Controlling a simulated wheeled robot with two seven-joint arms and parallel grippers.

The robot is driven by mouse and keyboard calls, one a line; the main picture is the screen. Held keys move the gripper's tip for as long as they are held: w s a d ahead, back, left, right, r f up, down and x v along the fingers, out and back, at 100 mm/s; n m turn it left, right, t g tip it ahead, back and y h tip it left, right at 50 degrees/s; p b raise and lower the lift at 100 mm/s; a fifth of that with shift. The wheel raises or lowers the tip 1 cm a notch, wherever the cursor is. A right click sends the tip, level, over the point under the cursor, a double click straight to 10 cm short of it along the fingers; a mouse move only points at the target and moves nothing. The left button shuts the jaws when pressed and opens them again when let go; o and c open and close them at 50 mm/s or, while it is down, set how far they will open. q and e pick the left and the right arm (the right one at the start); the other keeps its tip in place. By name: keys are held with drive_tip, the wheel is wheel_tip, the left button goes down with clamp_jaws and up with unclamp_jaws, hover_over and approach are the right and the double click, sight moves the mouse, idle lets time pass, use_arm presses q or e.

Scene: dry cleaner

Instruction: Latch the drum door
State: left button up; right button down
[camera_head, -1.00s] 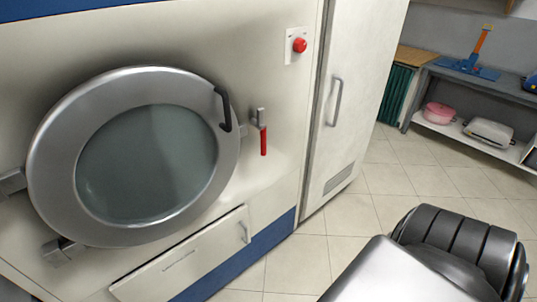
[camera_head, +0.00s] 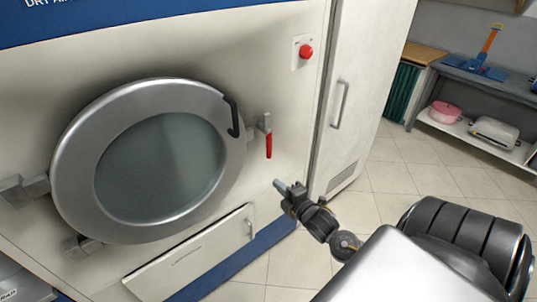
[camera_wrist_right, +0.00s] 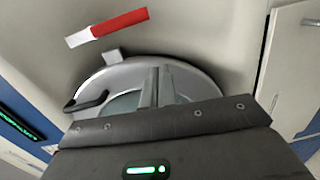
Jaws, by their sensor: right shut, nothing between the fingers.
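The drum door (camera_head: 75,185) is a round silver ring with a glass window, hinged at the left of the machine front. It lies at or close to the front; I cannot tell whether it is fully seated. A black handle (camera_head: 233,115) is on its right rim. The latch (camera_head: 268,143), with a red grip hanging down, is just right of the door. My right gripper (camera_head: 278,186) is shut and empty, below the latch and apart from it. In the right wrist view, the shut fingers (camera_wrist_right: 158,86) overlap the door, and the latch's red grip (camera_wrist_right: 120,22) is above them. My left gripper is out of view.
A red button (camera_head: 306,52) is on the machine above the latch. A lower panel (camera_head: 190,262) is below the door. A tall cabinet with a handle (camera_head: 340,104) stands right of the machine. A shelf (camera_head: 470,132) is at the back right, with open tiled floor before it.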

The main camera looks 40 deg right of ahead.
sight(268, 157)
wheel_tip(268, 157, up, 3)
drive_tip(key=shift+a+r+n+t, duration=0.1)
drive_tip(key=shift+a+n+t, duration=0.05)
drive_tip(key=shift+n+t, duration=0.2)
drive_tip(key=shift+w, duration=0.15)
drive_tip(key=shift+w+d+p, duration=0.7)
drive_tip(key=shift+w+d, duration=0.1)
drive_tip(key=shift+w, duration=0.95)
drive_tip(key=shift+w+d+p, duration=0.75)
drive_tip(key=shift+w, duration=1)
drive_tip(key=shift+w+d+p, duration=0.7)
drive_tip(key=shift+w+d, duration=0.1)
drive_tip(key=shift+w, duration=0.95)
